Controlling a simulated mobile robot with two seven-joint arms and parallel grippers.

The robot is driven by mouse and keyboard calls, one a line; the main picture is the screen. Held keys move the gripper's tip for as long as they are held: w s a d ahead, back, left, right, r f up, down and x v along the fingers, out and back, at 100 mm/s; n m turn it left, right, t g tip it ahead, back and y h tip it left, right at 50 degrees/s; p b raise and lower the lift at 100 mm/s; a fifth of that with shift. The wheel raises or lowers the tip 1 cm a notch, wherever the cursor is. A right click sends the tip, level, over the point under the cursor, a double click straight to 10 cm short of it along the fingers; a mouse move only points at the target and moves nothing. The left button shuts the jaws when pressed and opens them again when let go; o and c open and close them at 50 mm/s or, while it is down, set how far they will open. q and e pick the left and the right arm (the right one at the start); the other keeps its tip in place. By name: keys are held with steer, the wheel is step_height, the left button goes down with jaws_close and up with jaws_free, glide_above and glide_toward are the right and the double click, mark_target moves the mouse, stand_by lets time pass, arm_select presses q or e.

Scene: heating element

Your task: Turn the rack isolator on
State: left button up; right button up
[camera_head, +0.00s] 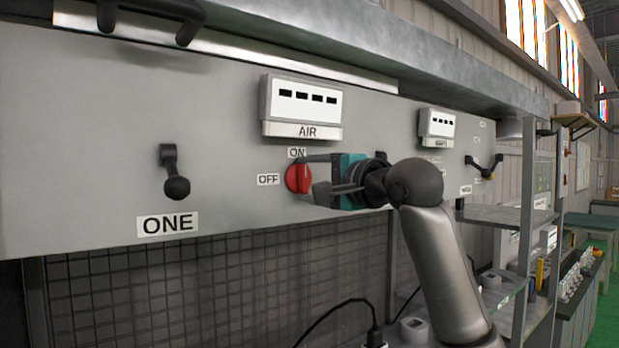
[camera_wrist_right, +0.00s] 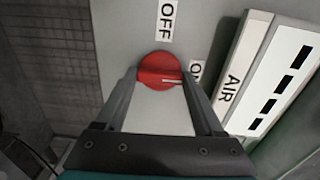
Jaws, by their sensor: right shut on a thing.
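The rack isolator is a round red knob (camera_head: 298,178) on the grey panel below the AIR box. Its ON label (camera_head: 297,153) is above it and its OFF label (camera_head: 268,180) is to its left. The knob also shows in the right wrist view (camera_wrist_right: 158,68), where its white line lies on the side of the partly hidden ON label (camera_wrist_right: 196,72). My right gripper (camera_wrist_right: 160,76) is shut on the knob, one finger on each side. In the head view, my right gripper (camera_head: 312,176) reaches it from the right. My left gripper is not in view.
The white AIR box (camera_head: 303,104) juts out just above the knob. A black lever (camera_head: 173,175) above the ONE label is on the left. A dark mesh (camera_head: 200,290) lies below the panel. Metal shelving (camera_head: 528,200) stands at right.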

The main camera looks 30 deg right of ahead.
stand_by(0.6)
steer(key=o, duration=1.4)
steer(key=s+b, duration=0.1)
steer(key=s, duration=0.4)
steer(key=s+b, duration=0.1)
steer(key=s, duration=0.4)
steer(key=s+d+b, duration=0.1)
steer(key=s+b, duration=0.1)
steer(key=s, duration=0.3)
steer(key=shift+s+d, duration=0.1)
steer(key=shift+s, duration=0.05)
